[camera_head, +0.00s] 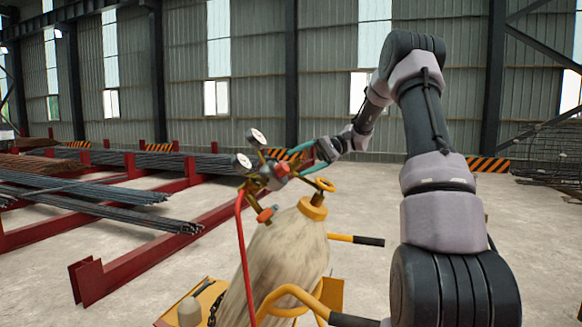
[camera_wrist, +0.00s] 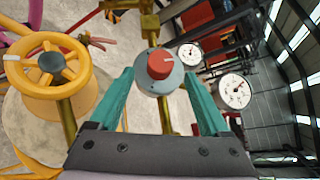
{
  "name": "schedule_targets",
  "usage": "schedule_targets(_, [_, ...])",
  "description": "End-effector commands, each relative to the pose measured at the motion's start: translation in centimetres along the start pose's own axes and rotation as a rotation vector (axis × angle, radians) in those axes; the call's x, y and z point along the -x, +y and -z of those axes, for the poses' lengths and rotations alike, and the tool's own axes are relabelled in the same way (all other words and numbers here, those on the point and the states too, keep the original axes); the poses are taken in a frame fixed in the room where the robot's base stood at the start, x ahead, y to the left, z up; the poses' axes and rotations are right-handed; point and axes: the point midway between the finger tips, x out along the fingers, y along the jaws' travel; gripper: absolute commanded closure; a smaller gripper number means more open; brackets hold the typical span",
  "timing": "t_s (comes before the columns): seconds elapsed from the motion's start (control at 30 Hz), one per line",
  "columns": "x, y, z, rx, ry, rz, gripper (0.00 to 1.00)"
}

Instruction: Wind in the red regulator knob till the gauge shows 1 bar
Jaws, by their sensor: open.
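The red regulator knob (camera_wrist: 160,64) sits on a grey round body in the wrist view, with a pale mark on its face. In the head view the knob (camera_head: 282,170) is small at the regulator. My gripper (camera_wrist: 161,76) is open, its teal fingertips on either side of the knob and grey body, with gaps visible. I cannot tell how far the tips reach in depth. Two white dial gauges, the nearer one (camera_wrist: 233,92) and the farther one (camera_wrist: 190,54), stand right of the knob. Their needles show, but the figures are too small to read.
A yellow handwheel (camera_wrist: 45,66) is left of my gripper, atop the pale, worn cylinder (camera_head: 285,262). A red hose (camera_head: 242,250) hangs from the regulator. A yellow cart (camera_head: 208,300) holds the cylinder. Rebar racks (camera_head: 120,270) lie left; open floor is right.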

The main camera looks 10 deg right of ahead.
Motion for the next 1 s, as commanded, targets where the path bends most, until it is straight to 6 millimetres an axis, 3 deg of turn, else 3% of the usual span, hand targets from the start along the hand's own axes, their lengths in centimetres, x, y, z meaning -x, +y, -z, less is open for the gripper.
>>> schedule_targets(0.2, [4.4, 0.0, 0.0, 0.000, 0.003, 0.002, 0.19])
schedule_targets(0.4, [6.4, 0.0, 0.0, 0.001, 0.001, 0.001, 0.19])
schedule_targets(1.0, [6.0, -0.2, -0.6, 0.002, 0.012, -0.028, 0.19])
